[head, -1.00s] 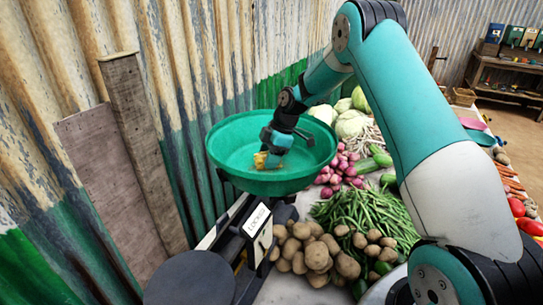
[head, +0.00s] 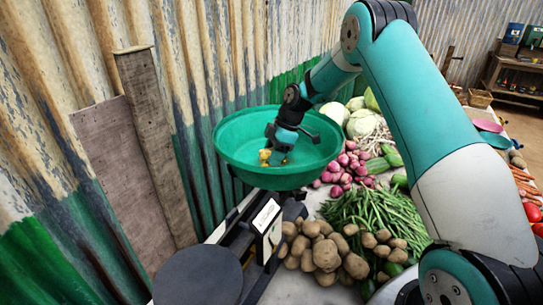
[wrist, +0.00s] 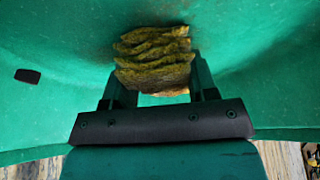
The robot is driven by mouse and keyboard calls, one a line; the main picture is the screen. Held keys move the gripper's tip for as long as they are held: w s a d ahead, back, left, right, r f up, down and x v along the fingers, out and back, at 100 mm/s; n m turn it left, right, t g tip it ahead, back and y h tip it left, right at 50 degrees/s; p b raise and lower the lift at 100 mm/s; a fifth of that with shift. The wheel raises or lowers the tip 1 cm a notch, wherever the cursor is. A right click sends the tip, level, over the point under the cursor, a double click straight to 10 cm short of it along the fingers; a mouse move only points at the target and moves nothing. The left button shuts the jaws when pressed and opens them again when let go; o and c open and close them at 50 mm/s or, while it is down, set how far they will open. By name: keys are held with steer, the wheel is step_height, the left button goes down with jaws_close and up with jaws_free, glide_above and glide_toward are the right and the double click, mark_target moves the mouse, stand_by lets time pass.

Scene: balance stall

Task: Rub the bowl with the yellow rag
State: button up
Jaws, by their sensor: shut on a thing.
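The green bowl (head: 232,140) sits on the balance scale in the head view. Its inner wall also fills most of the wrist view (wrist: 55,110). My gripper (head: 272,155) reaches down inside the bowl and is shut on the folded yellow rag (head: 264,155). In the wrist view the rag (wrist: 153,55) is bunched in several folds between the two fingers and lies against, or very close to, the bowl's surface. A brownish smudge shows on the green around the rag. The rag's underside is hidden.
The scale (head: 262,225) has a dark round plate (head: 198,277) at the near left. Potatoes (head: 325,252), green beans (head: 375,215), onions (head: 348,168) and cabbages (head: 362,122) crowd the right. A corrugated wall (head: 215,60) and wooden boards (head: 150,150) stand close on the left.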

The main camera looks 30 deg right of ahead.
steer(key=shift+w+d, duration=0.4)
steer(key=shift+d, duration=0.25)
steer(key=shift+w+d, duration=0.35)
steer(key=shift+d, duration=0.35)
steer(key=shift+s+a+b, duration=0.3)
steer(key=shift+s+a, duration=0.15)
steer(key=shift+a, duration=0.25)
steer(key=shift+s+a+b, duration=0.3)
steer(key=shift+s+a, duration=0.1)
steer(key=shift+a, duration=0.35)
steer(key=shift+s+a+b, duration=0.3)
steer(key=shift+s+a, duration=0.15)
steer(key=shift+a, duration=0.25)
steer(key=shift+r+p, duration=1.8)
steer(key=shift+r, duration=1.2)
steer(key=shift+r, duration=0.1)
steer(key=shift+r+p, duration=0.9)
steer(key=shift+r, duration=0.55)
